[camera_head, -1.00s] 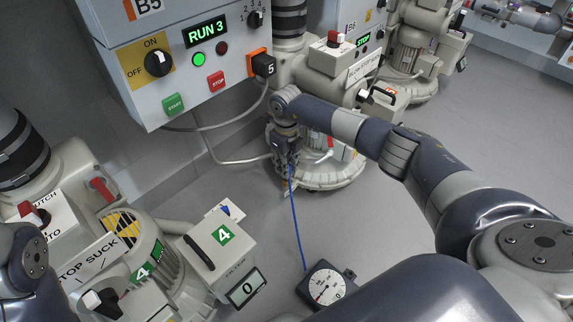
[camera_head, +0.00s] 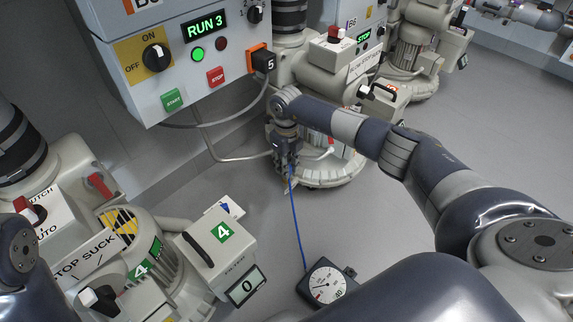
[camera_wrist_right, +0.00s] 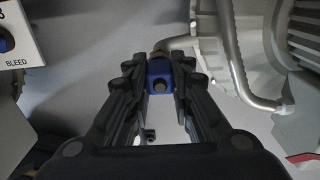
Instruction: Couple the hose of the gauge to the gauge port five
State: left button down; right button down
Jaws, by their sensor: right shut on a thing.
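The gauge (camera_head: 327,284) is a dark box with a round white dial on the floor at the bottom of the head view. Its thin blue hose (camera_head: 299,232) rises to my right gripper (camera_head: 287,160). In the right wrist view, my right gripper (camera_wrist_right: 160,85) is shut on the blue hose end (camera_wrist_right: 159,72). A brass-coloured fitting (camera_wrist_right: 160,50) shows just beyond the blue piece, close to a grey bent pipe (camera_wrist_right: 228,45). I cannot tell whether the fitting belongs to the hose or the pipe. I cannot make out gauge port five. My left gripper is out of view.
A blower (camera_head: 335,165) stands behind my right gripper. Blower 4 with its filter box (camera_head: 217,245) stands lower left. The right floor is clear.

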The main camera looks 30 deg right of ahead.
jog(key=shift+r, duration=0.1)
jog(key=c, duration=1.3)
grip_release()
jog(key=shift+c, duration=0.2)
jog(key=shift+r, duration=0.15)
notch_tip(320, 180, up, 12)
